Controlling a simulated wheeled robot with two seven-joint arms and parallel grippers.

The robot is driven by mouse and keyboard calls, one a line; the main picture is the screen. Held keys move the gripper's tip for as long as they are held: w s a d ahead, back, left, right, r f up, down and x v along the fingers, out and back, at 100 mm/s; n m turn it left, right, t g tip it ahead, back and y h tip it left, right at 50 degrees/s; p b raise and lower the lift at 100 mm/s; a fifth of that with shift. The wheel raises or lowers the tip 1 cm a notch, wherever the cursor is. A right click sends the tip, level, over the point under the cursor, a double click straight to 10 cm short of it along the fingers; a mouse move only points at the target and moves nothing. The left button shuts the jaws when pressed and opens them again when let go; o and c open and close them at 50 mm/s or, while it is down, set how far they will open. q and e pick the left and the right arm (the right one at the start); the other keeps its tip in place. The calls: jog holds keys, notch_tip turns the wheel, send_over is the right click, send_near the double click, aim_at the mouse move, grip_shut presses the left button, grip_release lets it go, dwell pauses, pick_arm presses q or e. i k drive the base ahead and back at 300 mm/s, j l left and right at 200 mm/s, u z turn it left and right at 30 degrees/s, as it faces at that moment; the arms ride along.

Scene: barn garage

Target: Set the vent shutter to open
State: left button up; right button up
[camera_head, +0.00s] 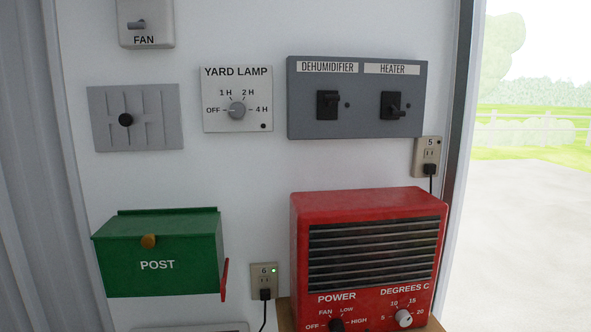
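A grey plate (162,128) with upright slats or slots hangs on the white wall at the left, below the FAN switch. It looks like the vent shutter, though it bears no readable label. A round black knob (126,119) sits on it, left of the plate's middle. I cannot tell from this view whether the slots are open or covered. Neither of my grippers is in view.
Nearby are the FAN switch (138,25), YARD LAMP dial (237,111), DEHUMIDIFIER and HEATER switch panel (357,128), green POST box (160,255) and red heater (372,240). Outlets 5 (424,157) and 6 (264,280) hold plugs. An opening lies at right.

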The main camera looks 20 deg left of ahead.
aim_at(123, 119)
jog(key=u, duration=1.8)
